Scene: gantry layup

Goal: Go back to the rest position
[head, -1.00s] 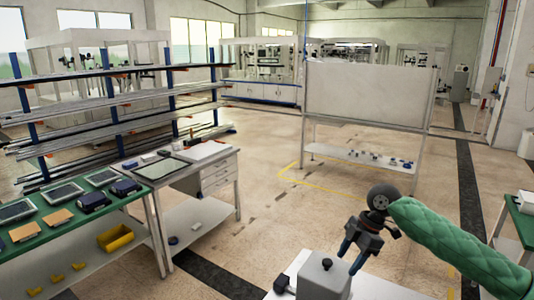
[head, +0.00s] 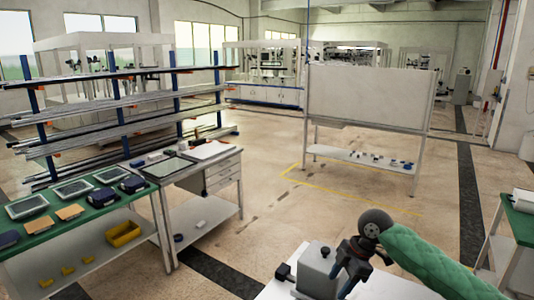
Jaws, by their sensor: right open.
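My right gripper (head: 345,285) hangs at the lower middle of the head view, on an arm with a green quilted sleeve. Its jaws are open and point down and to the left. It is beside the grey box (head: 317,272), which has a dark knob on top and stands on a white surface (head: 377,286) at the bottom edge. I see nothing between the fingers, and I cannot tell whether they touch the box. My left gripper is not in view.
A green-topped table (head: 40,243) with dark devices and tan pieces is at left, beside a drawer desk (head: 222,174). A rack of long bars (head: 110,120) stands behind. A whiteboard stand (head: 365,100) is beyond open floor. Another green table (head: 522,226) is at right.

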